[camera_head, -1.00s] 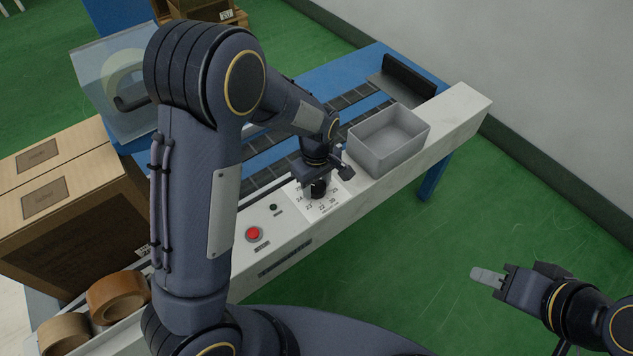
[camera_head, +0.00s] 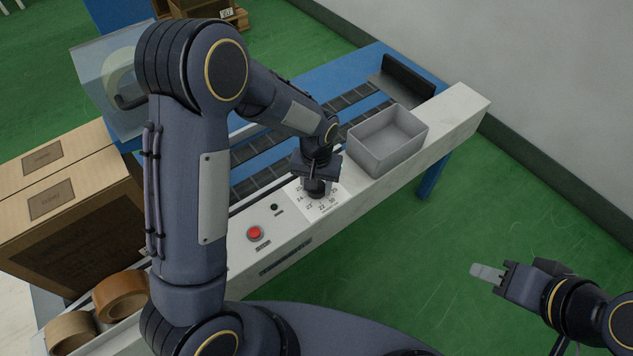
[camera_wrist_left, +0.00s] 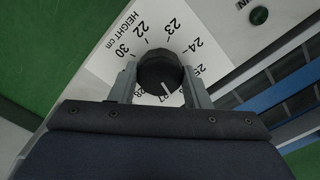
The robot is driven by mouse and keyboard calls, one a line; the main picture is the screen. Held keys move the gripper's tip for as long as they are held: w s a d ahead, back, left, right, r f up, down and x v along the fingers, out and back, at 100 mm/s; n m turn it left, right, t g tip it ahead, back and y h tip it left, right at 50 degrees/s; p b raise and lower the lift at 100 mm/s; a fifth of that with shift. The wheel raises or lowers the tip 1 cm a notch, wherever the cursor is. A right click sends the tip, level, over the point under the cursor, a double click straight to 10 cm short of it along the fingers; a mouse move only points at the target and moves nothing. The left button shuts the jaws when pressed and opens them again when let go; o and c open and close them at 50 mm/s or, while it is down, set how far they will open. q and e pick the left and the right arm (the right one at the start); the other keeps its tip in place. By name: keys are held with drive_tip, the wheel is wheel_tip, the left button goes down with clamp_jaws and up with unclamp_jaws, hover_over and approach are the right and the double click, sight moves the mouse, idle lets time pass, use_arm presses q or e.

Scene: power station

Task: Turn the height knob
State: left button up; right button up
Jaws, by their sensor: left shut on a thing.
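The height knob (camera_wrist_left: 160,72) is a black round dial with a white pointer line, on a white label (camera_wrist_left: 112,62) marked HEIGHT cm with numbers around it. In the left wrist view the pointer is toward the 27 mark, on the gripper side. My left gripper (camera_wrist_left: 160,88) has one finger on each side of the knob and is shut on it. In the head view my left gripper (camera_head: 316,180) is over the dial label and mostly hides the knob. My right gripper (camera_head: 488,274) is at the right, away from the machine, above the green floor; its finger gap is unclear.
Tape rolls (camera_head: 121,297) and a cardboard box (camera_head: 75,215) are at the left.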

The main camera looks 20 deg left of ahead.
use_arm(q)
drive_tip(key=m, duration=0.6)
drive_tip(key=shift+p, duration=0.3)
drive_tip(key=m+p, duration=0.1)
drive_tip(key=m, duration=0.5)
drive_tip(key=shift+m, duration=0.3)
drive_tip(key=o, duration=1)
drive_tip(key=shift+r, duration=0.1)
wheel_tip(320, 180, up, 8)
drive_tip(key=shift+f+p, duration=0.15)
drive_tip(key=shift+p, duration=0.5)
